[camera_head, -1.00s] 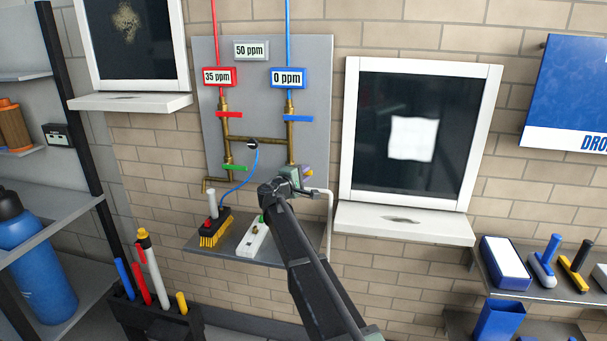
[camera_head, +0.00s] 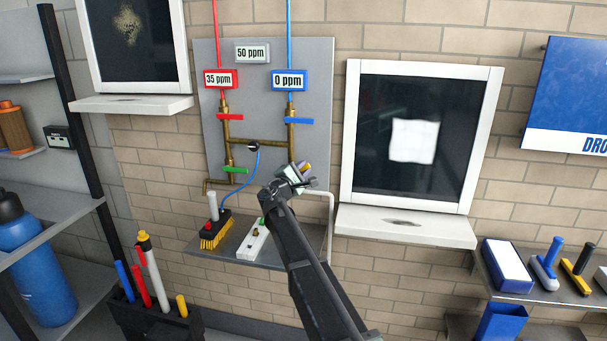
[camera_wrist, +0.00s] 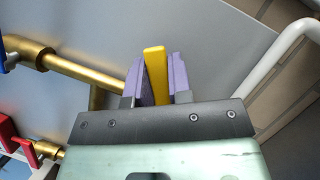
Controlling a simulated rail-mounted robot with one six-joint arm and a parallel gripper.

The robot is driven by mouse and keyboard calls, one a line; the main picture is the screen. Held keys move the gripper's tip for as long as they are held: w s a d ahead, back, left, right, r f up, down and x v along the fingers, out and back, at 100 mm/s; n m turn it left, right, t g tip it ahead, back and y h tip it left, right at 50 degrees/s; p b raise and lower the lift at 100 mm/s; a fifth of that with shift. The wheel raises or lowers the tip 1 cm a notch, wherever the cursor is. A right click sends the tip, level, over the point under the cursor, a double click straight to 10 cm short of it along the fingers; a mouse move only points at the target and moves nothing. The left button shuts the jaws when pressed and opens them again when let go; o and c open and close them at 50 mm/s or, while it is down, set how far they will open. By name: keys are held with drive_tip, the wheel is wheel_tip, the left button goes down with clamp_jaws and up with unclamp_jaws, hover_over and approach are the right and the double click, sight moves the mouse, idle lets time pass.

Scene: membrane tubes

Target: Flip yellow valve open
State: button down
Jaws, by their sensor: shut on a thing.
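The yellow valve handle (camera_wrist: 155,75) stands between the two purple fingers of my gripper (camera_head: 304,169) in the wrist view. My gripper is shut on it. In the head view the fingers are at the lower end of the right brass pipe (camera_head: 291,138), below the blue valve handle (camera_head: 299,120). My wrist and fingers largely hide the yellow valve there, so its body and exact angle are hard to tell.
A red handle (camera_head: 230,116) and a green handle (camera_head: 235,170) are on the left pipe. The displays read 35 ppm (camera_head: 221,79), 50 ppm (camera_head: 252,53) and 0 ppm (camera_head: 288,80). A shelf (camera_head: 278,257) below holds a brush (camera_head: 215,236). A white pipe (camera_head: 331,225) runs close right.

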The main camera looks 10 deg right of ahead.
drive_tip(key=shift+w+a+r+n+t+y, duration=0.1)
drive_tip(key=shift+a+r+n+t, duration=0.2)
drive_tip(key=shift+n, duration=0.55)
drive_tip(key=shift+w+a+r+n+t+y, duration=0.15)
drive_tip(key=shift+n+t, duration=0.2)
drive_tip(key=shift+n, duration=0.55)
drive_tip(key=shift+a+r+n+t+y, duration=0.15)
drive_tip(key=shift+r+n+t, duration=0.15)
drive_tip(key=shift+n, duration=0.55)
drive_tip(key=c, duration=1)
unclamp_jaws()
drive_tip(key=shift+c, duration=0.2)
drive_tip(key=b+v, duration=0.3)
drive_tip(key=v, duration=0.7)
drive_tip(key=shift+s+a+f, duration=0.2)
drive_tip(key=shift+s+a, duration=0.05)
